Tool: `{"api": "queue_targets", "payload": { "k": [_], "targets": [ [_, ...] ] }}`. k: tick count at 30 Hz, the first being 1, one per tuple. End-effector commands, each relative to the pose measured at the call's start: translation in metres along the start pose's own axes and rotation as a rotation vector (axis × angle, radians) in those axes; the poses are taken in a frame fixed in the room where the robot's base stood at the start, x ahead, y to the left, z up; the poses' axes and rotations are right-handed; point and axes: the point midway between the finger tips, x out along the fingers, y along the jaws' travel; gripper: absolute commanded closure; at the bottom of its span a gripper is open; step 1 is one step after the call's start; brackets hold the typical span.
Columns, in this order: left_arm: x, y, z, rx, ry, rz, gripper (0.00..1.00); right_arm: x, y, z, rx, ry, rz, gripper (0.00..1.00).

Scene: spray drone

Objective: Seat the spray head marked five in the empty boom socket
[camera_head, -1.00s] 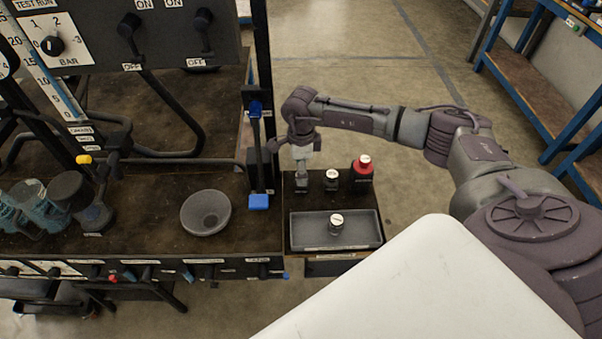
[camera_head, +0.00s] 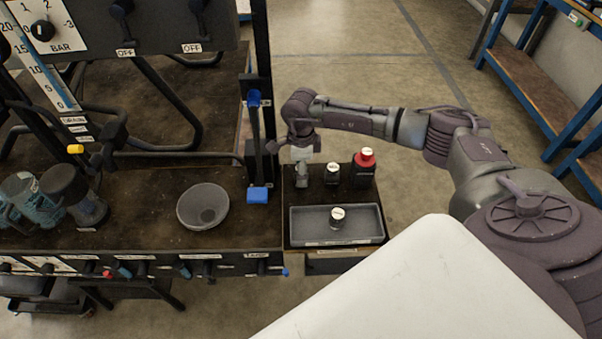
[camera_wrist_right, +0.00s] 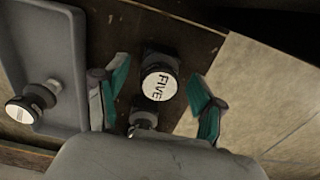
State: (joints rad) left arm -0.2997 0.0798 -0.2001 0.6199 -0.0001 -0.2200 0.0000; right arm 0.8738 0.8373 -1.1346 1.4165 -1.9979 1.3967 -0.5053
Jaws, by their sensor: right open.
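The spray head marked FIVE (camera_wrist_right: 160,84) shows its pale round top in the right wrist view. It lies between the two teal-edged fingers of my right gripper (camera_wrist_right: 158,100), which are open and apart from it. A grey fitting (camera_wrist_right: 143,118) shows just below it there. In the head view my right gripper (camera_head: 302,177) points down at the left of the small side stand; which piece is under it is hard to see. Another pale-topped head (camera_head: 333,174) and a red-topped one (camera_head: 364,167) stand to its right. I cannot make out an empty boom socket. My left gripper is not in view.
A grey tray (camera_head: 300,236) on the stand holds one pale-topped head (camera_head: 337,217). A grey bowl (camera_head: 187,209) and a blue-tipped lever (camera_head: 257,195) are on the bench to the left. Dark posts and hoses rise behind. Clear floor (camera_head: 340,90) lies beyond the stand.

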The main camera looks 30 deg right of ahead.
Motion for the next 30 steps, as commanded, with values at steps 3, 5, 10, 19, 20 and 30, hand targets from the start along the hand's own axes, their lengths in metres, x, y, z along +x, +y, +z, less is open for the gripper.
{"api": "queue_targets", "payload": {
  "k": [3,5,10,19,20,30],
  "targets": [
    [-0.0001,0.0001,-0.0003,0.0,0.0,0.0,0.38,-0.0001,0.0,-0.0001,0.0,0.0,0.0,0.31],
    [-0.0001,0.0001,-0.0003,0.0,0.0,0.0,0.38,-0.0001,0.0,-0.0001,0.0,0.0,0.0,0.31],
    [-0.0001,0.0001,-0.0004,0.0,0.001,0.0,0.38,-0.0001,0.0,-0.0001,0.0,0.0,0.0,0.31],
    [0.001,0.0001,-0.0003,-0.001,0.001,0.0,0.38,-0.0002,0.0001,-0.0001,0.0,0.0,0.0,0.31],
    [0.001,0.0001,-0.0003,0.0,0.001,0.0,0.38,-0.0002,0.0001,-0.0001,0.0,0.0,0.0,0.33],
    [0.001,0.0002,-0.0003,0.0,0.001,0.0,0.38,0.0,0.0001,-0.0001,0.0,0.0,0.0,0.9]
  ]
}}
